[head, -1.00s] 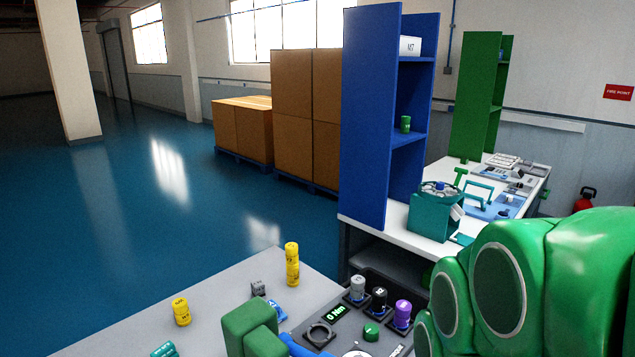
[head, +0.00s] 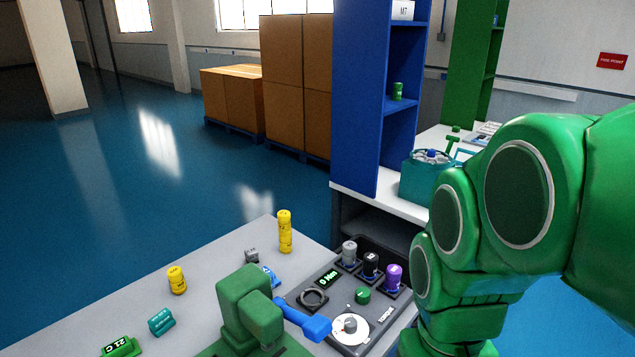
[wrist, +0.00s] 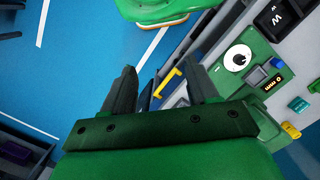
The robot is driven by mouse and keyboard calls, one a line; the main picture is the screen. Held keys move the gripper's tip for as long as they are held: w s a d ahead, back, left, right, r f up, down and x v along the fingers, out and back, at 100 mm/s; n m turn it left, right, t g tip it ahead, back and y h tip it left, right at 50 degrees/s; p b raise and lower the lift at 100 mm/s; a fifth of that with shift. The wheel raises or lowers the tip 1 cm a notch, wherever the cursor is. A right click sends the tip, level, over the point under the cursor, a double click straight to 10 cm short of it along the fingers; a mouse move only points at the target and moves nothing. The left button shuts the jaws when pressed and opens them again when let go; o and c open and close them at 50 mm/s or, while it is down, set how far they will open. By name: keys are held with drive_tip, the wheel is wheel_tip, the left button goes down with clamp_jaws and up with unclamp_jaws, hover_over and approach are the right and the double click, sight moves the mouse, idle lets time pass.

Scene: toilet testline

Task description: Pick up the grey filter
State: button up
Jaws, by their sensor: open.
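The grey filter (head: 349,253) is a small grey cylinder standing upright at the back of a dark test panel, left of a black one and a purple one. My gripper (wrist: 160,65) shows in the wrist view with its two dark fingers apart and nothing held between them. It points over the floor and a table edge, and I cannot make out the grey filter in that view. In the head view my green arm fills the right side and the fingers are not visible.
The dark panel (head: 338,335) also bears a ring, a green knob and a white dial. A green device with a blue lever (head: 302,318) stands at its left. Yellow cylinders (head: 285,232) and a grey cube (head: 251,255) are on the grey table. A blue shelf (head: 355,100) rises behind.

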sight(349, 247)
drive_tip(key=w+a+r+m+t+y, duration=0.35)
drive_tip(key=w+a, duration=0.55)
drive_tip(key=w, duration=0.3)
drive_tip(key=w+a+r+m+t+y, duration=0.35)
drive_tip(key=w+a, duration=0.55)
drive_tip(key=w, duration=0.3)
drive_tip(key=w+r+m+t+y, duration=0.1)
drive_tip(key=w+r+m+t, duration=0.3)
drive_tip(key=w+m, duration=0.3)
drive_tip(key=w+r+m+t, duration=0.4)
drive_tip(key=w+m, duration=0.1)
drive_tip(key=w, duration=0.5)
drive_tip(key=w+d+f+m+h, duration=1)
drive_tip(key=d+f+m, duration=0.35)
drive_tip(key=m, duration=0.45)
wheel_tip(349, 247, down, 21)
drive_tip(key=d+m, duration=0.1)
drive_tip(key=d, duration=0.1)
drive_tip(key=shift+h, duration=0.3)
drive_tip(key=shift+a+f+x, duration=0.1)
drive_tip(key=shift+a+x, duration=0.1)
drive_tip(key=shift+x, duration=1.8)
drive_tip(key=shift+a+f+x, duration=0.1)
drive_tip(key=shift+a+x, duration=0.05)
drive_tip(key=shift+x, duration=1.85)
